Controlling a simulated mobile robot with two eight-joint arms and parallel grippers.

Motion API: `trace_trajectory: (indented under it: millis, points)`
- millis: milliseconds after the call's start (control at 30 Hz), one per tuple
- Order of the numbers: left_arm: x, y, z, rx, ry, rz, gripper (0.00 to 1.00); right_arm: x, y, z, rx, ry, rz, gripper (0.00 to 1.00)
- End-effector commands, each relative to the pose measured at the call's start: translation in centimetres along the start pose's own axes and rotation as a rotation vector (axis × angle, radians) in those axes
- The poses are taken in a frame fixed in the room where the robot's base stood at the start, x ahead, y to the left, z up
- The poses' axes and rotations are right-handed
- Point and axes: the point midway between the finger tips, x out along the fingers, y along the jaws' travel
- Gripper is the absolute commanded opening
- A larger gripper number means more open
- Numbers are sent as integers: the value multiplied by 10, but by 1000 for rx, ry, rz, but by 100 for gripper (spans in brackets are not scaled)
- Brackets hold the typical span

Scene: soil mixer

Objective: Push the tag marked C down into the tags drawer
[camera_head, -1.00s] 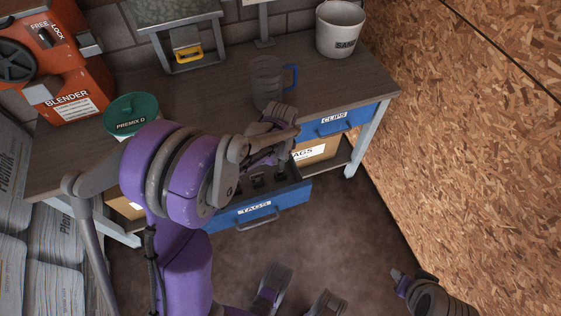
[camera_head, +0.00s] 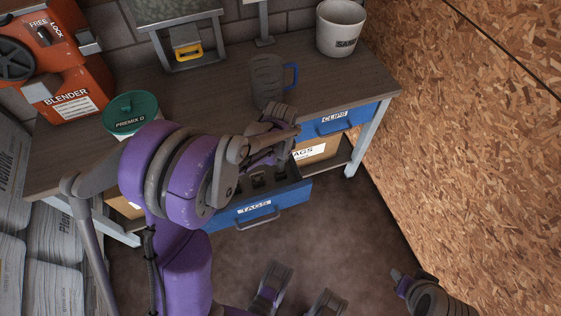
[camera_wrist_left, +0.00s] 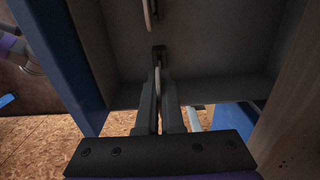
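The blue tags drawer (camera_head: 272,209) is pulled out below the bench, with dark upright holders (camera_head: 257,182) inside. My left gripper (camera_head: 268,152) is above the drawer's back right part; the arm hides part of the drawer. In the left wrist view my gripper (camera_wrist_left: 159,92) has its fingers close together around a thin pale tag (camera_wrist_left: 157,88), seen edge-on. Another thin pale tag (camera_wrist_left: 149,14) stands farther off at the top. No letter is readable on either, so I cannot tell which is C.
The bench top (camera_head: 206,100) holds a premix tub (camera_head: 130,112), a grey piece with a blue handle (camera_head: 268,80) and a sand bucket (camera_head: 339,28). The clips drawer (camera_head: 352,119) is at the right. Open floor lies in front.

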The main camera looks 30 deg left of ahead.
Motion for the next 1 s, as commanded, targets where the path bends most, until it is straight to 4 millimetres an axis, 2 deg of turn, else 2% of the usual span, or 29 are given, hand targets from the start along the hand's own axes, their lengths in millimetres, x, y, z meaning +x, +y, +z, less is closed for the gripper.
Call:
trace_trajectory:
  millis: [367,1000]
  points:
    - [0,0,0,0,0,0,0,0,0,0,0,0,0,45]
    - [14,0,0,0,0,0,0,11,0,4,0,-4,0,45]
